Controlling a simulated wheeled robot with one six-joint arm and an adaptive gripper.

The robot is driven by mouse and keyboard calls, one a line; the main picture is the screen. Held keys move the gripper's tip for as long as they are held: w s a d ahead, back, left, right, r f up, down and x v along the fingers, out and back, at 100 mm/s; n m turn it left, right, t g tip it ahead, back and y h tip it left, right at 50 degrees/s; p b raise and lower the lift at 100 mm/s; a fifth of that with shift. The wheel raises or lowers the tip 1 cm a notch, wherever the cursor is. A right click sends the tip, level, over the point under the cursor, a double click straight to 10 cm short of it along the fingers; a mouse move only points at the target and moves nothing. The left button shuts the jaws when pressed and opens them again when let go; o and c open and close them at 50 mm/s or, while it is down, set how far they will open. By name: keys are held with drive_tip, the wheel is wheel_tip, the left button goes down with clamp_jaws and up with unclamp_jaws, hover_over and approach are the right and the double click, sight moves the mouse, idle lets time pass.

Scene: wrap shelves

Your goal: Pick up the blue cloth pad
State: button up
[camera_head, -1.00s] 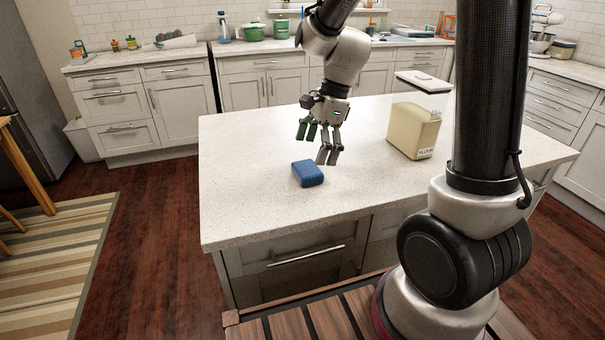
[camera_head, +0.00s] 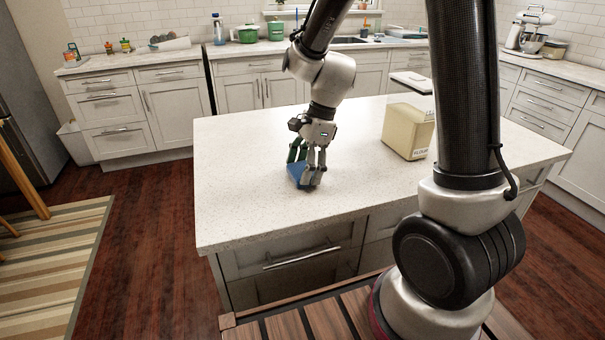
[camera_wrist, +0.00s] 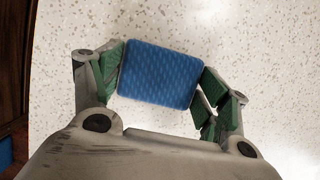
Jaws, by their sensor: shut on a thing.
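The blue cloth pad (camera_head: 297,175) is at the front middle of the pale speckled island top. It is a small rounded block, partly hidden behind my fingers in the head view. My gripper (camera_head: 304,176) is down at the counter and shut on the pad. In the wrist view the pad (camera_wrist: 161,74) lies between the green-padded fingers of my gripper (camera_wrist: 160,84), one on its left side and one on its right. I cannot tell whether the pad is clear of the counter.
A cream flour canister (camera_head: 403,133) stands on the island (camera_head: 235,190) to the right of my gripper. The island top left of the pad is clear. Its front edge lies a little below the pad in the head view.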

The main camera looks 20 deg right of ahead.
wheel_tip(320, 180, up, 10)
idle(0.5)
drive_tip(key=shift+o, duration=1)
drive_tip(key=shift+c, duration=1.1)
drive_tip(key=shift+s, duration=0.1)
